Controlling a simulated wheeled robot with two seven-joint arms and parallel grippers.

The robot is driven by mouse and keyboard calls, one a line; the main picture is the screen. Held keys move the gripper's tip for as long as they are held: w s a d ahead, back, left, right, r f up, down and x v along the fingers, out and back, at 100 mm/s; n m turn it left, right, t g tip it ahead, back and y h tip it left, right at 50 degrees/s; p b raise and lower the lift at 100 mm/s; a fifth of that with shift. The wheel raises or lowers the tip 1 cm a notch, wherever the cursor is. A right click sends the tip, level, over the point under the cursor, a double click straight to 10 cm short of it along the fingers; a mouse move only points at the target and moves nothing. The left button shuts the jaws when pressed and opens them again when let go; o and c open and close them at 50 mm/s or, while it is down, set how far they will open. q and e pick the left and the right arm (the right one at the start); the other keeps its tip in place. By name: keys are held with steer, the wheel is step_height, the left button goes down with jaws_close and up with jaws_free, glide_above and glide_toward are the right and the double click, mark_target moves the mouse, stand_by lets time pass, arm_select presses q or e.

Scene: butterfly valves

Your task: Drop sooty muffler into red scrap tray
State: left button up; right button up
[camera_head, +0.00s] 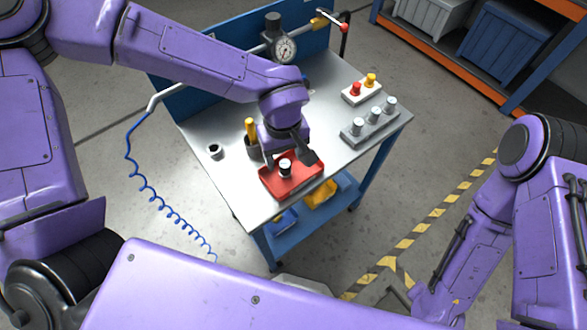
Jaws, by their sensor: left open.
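The red scrap tray (312,182) sits near the front edge of the metal bench top. A small dark-and-pale cylindrical part (285,169), which looks like the sooty muffler, stands roughly upright inside the tray or just above its floor; I cannot tell which. My left gripper (291,160) is open above the tray, with its dark fingers apart on either side of this part. The gripper hides the tray's back part. My right arm is at the lower right, away from the bench, and its gripper does not show.
A grey block (369,123) with several silver fittings and a white block (361,92) with red and yellow fittings stand to the right. A dark cup (252,148) with a yellow handle is close left of my gripper. A small port (214,150) is further left. A gauge (285,49) stands behind.

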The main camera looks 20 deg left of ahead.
arm_select(q)
step_height(320, 180, up, 6)
steer(key=shift+f, duration=0.2)
stand_by(0.4)
